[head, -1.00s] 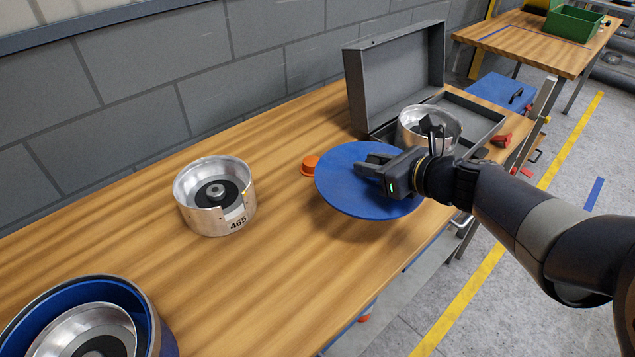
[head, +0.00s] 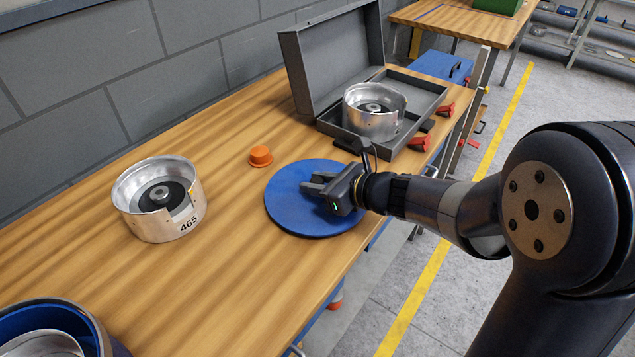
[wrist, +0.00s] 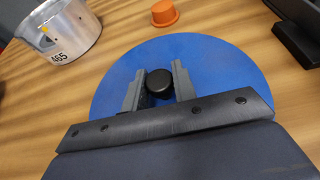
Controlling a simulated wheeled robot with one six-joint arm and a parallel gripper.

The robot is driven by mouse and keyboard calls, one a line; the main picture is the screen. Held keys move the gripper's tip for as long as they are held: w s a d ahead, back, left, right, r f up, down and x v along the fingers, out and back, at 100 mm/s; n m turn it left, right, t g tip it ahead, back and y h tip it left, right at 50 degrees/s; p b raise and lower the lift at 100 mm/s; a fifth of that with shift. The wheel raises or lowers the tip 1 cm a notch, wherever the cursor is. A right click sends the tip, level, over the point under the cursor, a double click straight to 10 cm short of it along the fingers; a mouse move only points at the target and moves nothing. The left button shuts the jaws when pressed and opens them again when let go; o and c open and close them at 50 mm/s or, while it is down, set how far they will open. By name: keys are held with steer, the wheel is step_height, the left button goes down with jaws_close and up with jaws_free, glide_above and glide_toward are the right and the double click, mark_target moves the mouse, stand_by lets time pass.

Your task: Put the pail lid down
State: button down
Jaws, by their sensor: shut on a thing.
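The pail lid (head: 290,217) is a flat blue disc with a black knob (wrist: 159,83) at its middle. In the head view it lies level at the wooden bench top, near the front edge; I cannot tell for certain whether it touches the wood. My gripper (head: 317,186) is over the lid, its jaws shut on the knob. The wrist view shows the two grey fingers on either side of the knob. The lid also shows there as a blue disc (wrist: 215,65), its near part hidden by my gripper.
A metal drum marked 465 (head: 158,225) stands left of the lid, with an orange cap (head: 260,156) behind it. An open grey case (head: 428,92) holding another drum (head: 372,123) is behind right. A blue pail (head: 95,325) stands at front left. Bare wood lies between pail and lid.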

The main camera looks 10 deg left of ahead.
steer(key=shift+f, duration=0.1)
steer(key=c, duration=1.1)
jaws_free()
steer(key=shift+c, duration=0.2)
steer(key=shift+r, duration=0.2)
steer(key=p+v, duration=0.1)
steer(key=v, duration=1.1)
steer(key=shift+s+f, duration=0.1)
steer(key=shift+f, duration=0.05)
steer(key=shift+p, duration=0.35)
